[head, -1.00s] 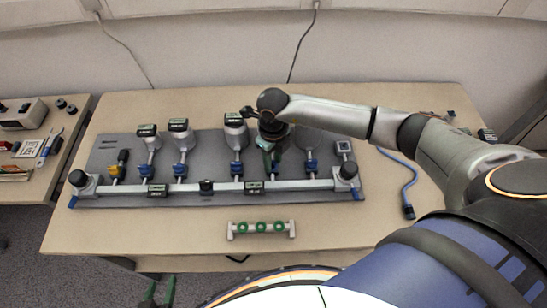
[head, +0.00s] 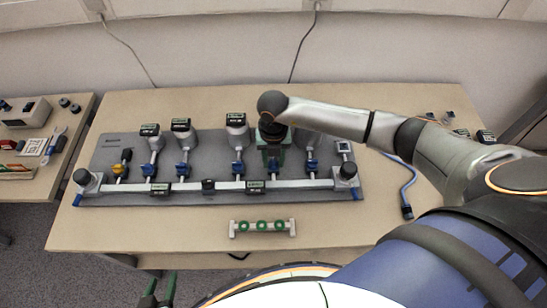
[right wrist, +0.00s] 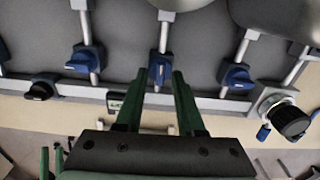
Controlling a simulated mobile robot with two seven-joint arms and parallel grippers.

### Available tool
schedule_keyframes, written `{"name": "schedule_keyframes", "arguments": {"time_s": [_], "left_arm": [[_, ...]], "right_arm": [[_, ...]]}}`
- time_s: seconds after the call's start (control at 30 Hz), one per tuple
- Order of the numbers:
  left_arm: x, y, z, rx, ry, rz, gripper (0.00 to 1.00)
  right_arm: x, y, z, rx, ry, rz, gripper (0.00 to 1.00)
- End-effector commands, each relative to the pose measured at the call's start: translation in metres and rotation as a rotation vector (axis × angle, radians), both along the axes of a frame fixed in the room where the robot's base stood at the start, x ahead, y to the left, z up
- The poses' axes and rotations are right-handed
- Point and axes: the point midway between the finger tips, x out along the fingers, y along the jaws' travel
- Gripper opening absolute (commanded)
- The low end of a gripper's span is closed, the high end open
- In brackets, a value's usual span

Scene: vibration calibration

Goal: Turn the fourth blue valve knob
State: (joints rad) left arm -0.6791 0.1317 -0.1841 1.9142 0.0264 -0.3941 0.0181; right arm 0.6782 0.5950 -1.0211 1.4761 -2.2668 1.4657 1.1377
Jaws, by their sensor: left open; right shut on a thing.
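A grey manifold board (head: 110,150) on the table carries a row of valves, one with a yellow knob (head: 120,171) at the left and several with blue knobs. My right gripper (head: 274,160) points down at the fourth blue knob from the left, its green fingers largely covering it in the head view. In the right wrist view the fingers of my right gripper (right wrist: 160,76) are shut on this fourth blue knob (right wrist: 160,68), one on each side. Blue knobs also stand left (right wrist: 82,60) and right (right wrist: 237,75) of it. My left gripper (head: 158,292) is open and empty at the bottom edge.
A front rail (head: 225,187) with round black end knobs runs along the board. A small rack with green rings (head: 263,227) lies in front. A blue cable (head: 405,190) lies to the right. A side table (head: 50,125) holds tools. The table front is mostly clear.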

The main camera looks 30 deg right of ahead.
Motion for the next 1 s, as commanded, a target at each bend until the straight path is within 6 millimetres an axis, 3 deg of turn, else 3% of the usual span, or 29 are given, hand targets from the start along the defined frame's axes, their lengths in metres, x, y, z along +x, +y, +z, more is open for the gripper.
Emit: {"name": "schedule_keyframes", "arguments": {"time_s": [0.6,0.63,0.87,1.0], "left_arm": [[0.0001,-0.0001,0.0012,0.0,0.0,0.0,0.5],[0.0001,-0.0001,0.0012,0.0,0.0,0.0,0.5],[0.0001,-0.0002,0.0012,0.0,0.0,0.0,0.5],[0.0001,-0.0002,0.0012,0.0,0.0,0.0,0.5]], "right_arm": [[0.0008,-0.0001,0.0007,0.0,-0.002,-0.042,0.0],[0.0008,-0.0001,0.0007,0.0,-0.002,-0.042,0.4],[0.0005,-0.0001,0.0004,0.0,-0.001,-0.041,0.66],[0.0004,-0.0001,0.0002,0.0,-0.001,-0.04,0.67]]}}
